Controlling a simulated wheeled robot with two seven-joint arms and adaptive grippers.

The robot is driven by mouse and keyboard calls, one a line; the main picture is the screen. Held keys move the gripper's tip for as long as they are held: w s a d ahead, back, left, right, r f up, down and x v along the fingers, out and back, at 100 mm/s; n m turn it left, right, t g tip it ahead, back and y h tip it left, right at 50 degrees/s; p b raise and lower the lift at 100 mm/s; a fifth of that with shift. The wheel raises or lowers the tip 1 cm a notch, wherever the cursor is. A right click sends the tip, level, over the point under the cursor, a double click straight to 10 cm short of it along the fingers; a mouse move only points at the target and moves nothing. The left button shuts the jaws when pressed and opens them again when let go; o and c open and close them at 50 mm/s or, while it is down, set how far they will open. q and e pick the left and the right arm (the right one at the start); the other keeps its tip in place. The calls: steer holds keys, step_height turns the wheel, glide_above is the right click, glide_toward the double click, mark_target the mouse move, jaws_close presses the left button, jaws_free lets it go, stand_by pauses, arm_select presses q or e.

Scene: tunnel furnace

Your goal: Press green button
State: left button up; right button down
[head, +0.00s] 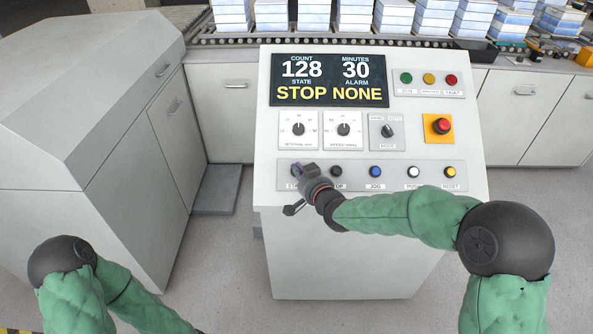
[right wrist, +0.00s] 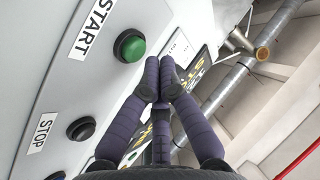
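The green button (right wrist: 130,46), labelled START, stands on the panel in the right wrist view. In the head view my right gripper (head: 303,169) covers it. In the right wrist view my right gripper (right wrist: 162,68) is shut with its fingertips together and nothing between them. The tips appear just beside the green button; I cannot tell if they touch the panel. The control panel (head: 265,160) has a display (head: 329,80) reading COUNT 128, MINUTES 30, STATE STOP, ALARM NONE. My left arm shows at the lower left, but its gripper is out of view.
A black STOP button (right wrist: 82,128) is beside the green one. Blue JOG (head: 375,172), white (head: 413,171) and yellow RESET (head: 449,172) buttons continue the row. A red emergency button (head: 441,126) sits above. A green RUN lamp (head: 406,78) is at the upper right.

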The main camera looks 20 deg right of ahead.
stand_by(0.8)
steer(key=shift+w+f+b, duration=0.2)
steer(key=shift+f+b, duration=0.15)
steer(key=shift+b, duration=0.2)
steer(key=shift+w+d+f+b, duration=0.15)
steer(key=shift+w+f+b, duration=0.1)
steer(key=shift+f+b, duration=0.25)
stand_by(0.7)
steer(key=shift+r, duration=0.2)
steer(key=shift+s+r+p, duration=0.4)
steer(key=shift+s+r, duration=0.1)
steer(key=shift+r, duration=0.2)
steer(key=s+r+p, duration=0.1)
steer(key=r, duration=0.1)
steer(key=s+a+r+p, duration=0.1)
steer(key=r, duration=0.1)
steer(key=shift+s+p, duration=0.3)
steer(key=shift+s, duration=0.05)
stand_by(1.0)
